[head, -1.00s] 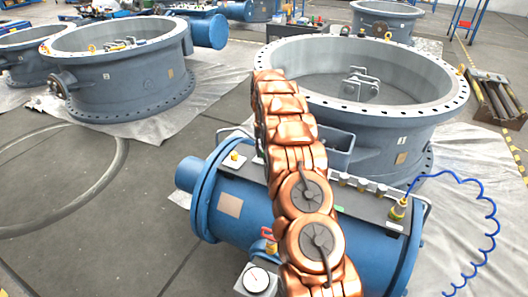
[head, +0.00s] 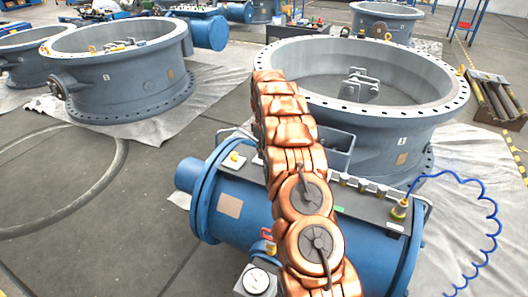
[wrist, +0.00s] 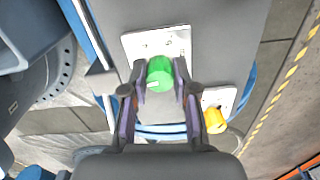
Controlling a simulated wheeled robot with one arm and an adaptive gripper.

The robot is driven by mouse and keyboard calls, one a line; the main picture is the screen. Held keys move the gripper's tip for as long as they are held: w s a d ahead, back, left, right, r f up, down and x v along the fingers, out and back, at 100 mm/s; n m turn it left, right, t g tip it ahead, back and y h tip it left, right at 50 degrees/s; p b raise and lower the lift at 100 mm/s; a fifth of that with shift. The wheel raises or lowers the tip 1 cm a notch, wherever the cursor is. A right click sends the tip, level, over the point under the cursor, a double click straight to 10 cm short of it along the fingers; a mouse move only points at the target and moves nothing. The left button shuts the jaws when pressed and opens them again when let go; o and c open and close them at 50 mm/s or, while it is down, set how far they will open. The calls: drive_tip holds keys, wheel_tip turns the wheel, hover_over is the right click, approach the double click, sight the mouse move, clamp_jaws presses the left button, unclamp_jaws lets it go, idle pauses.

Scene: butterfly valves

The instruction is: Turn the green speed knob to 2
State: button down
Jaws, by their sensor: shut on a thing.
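The green speed knob (wrist: 160,73) sits on a white plate (wrist: 141,44) in the wrist view. A light mark shows on its face, towards the lower left. My gripper (wrist: 161,82) has one finger on each side of the knob and is shut on it. Any numbers around the knob are too small to read or hidden. In the head view my copper-coloured arm covers the knob and gripper.
A yellow knob (wrist: 215,120) on another white plate is right of my gripper. The blue cylinder (head: 235,235) carries the panel, with a blue coiled hose (head: 490,215) at its right. Large grey valve rings (head: 385,130) stand behind.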

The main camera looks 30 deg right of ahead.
drive_tip(key=n, duration=0.5)
drive_tip(key=shift+r+n, duration=0.1)
drive_tip(key=shift+n, duration=2.5)
drive_tip(key=c, duration=0.9)
unclamp_jaws()
wheel_tip(320, 180, up, 12)
